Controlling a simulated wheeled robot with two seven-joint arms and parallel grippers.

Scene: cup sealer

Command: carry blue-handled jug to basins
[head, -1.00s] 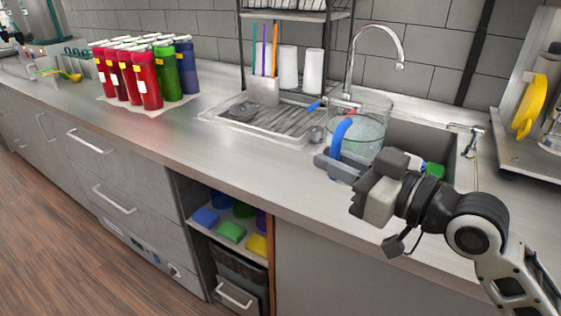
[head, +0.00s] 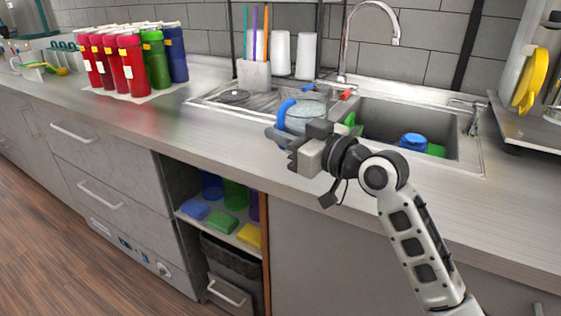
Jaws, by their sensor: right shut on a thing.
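The clear jug with a blue handle (head: 287,113) is at the left edge of the sink, over the counter in front of the drainboard. My right gripper (head: 283,138) is shut on the jug, at its handle side, and hides its lower part. I cannot tell whether the jug touches the counter. The sink basin (head: 440,121) lies to the right of the jug, with a blue item (head: 413,141) and a green item (head: 436,150) in it. My left gripper is not in view.
A tall faucet (head: 346,50) stands behind the sink. A drainboard (head: 230,105) with a holder (head: 254,75) of coloured straws and white cups (head: 306,55) is behind left. Red, green and blue bottles (head: 131,65) stand far left. The counter front is clear.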

